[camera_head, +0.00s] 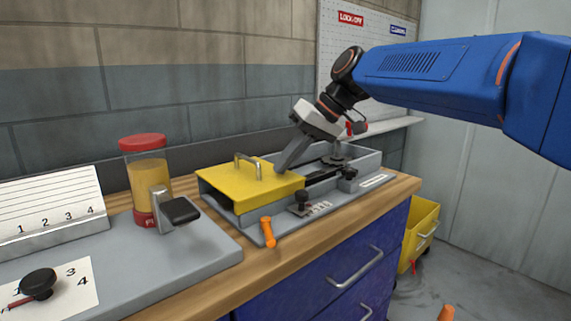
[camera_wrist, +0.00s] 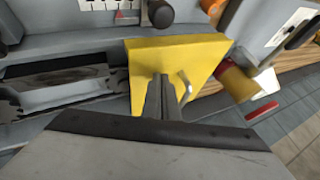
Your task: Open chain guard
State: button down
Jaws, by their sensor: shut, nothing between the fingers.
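The yellow chain guard (camera_head: 232,186) is a flat cover with a metal handle on top, over the left part of a grey tray on the bench. It also shows in the wrist view (camera_wrist: 205,52), with its handle (camera_wrist: 184,88) just right of my fingers. The handle in the head view (camera_head: 247,163) stands clear of my fingers. My gripper (camera_head: 279,168) is shut and empty, pointing down near the guard's right back edge. In the wrist view my fingertips (camera_wrist: 163,80) overlap the yellow surface; whether they touch it I cannot tell. The chain (camera_wrist: 65,77) lies uncovered beside the guard.
A red-lidded jar (camera_head: 145,172) and black lever (camera_head: 181,211) stand left. A yellow bin (camera_head: 421,232) is on the floor. The wall is close behind.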

jog(key=w+d+v, duration=0.1)
jog(key=v, duration=0.9)
jog(key=s+d+f+m+t+h, duration=0.1)
jog(key=s+d+f+m+h, duration=0.1)
jog(key=s+d+f, duration=0.4)
jog(key=s+d+f+m+t+h, duration=0.1)
jog(key=s+d+f, duration=0.4)
jog(key=s+f, duration=0.6)
jog(key=s+d+f+m+t+h, duration=0.1)
jog(key=s+d+f+m+h, duration=0.2)
jog(key=f, duration=1.4)
jog(key=s+d+h, duration=0.1)
jog(key=s+d, duration=0.2)
jog(key=s, duration=0.3)
jog(key=shift+d, duration=0.35)
jog(key=shift+a+r, duration=0.1)
